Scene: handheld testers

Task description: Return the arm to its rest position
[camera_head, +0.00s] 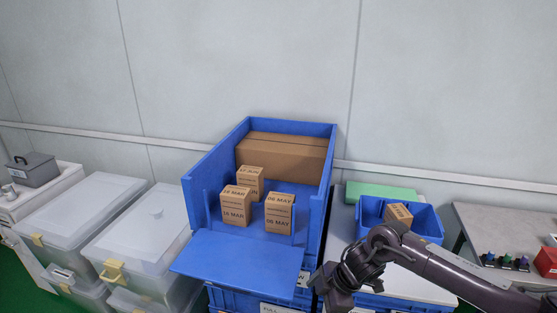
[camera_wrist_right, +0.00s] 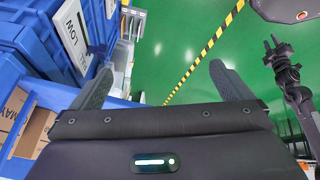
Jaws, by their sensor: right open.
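My right arm (camera_head: 440,265) comes in from the lower right of the head view and reaches across the side table. Its gripper (camera_head: 335,290) points down at the bottom edge, in front of the blue crate stack and the side table. In the right wrist view, the two fingers of my right gripper (camera_wrist_right: 148,45) are spread apart with nothing between them, over green floor. My left gripper does not show in the head view.
A blue open-front crate (camera_head: 240,262) holds several labelled cartons and a large brown box (camera_head: 283,158). A smaller blue bin (camera_head: 428,225) with a carton (camera_head: 399,213) stands behind my right arm. Lidded clear boxes (camera_head: 140,230) fill the left. Green floor (camera_wrist_right: 190,45) looks clear.

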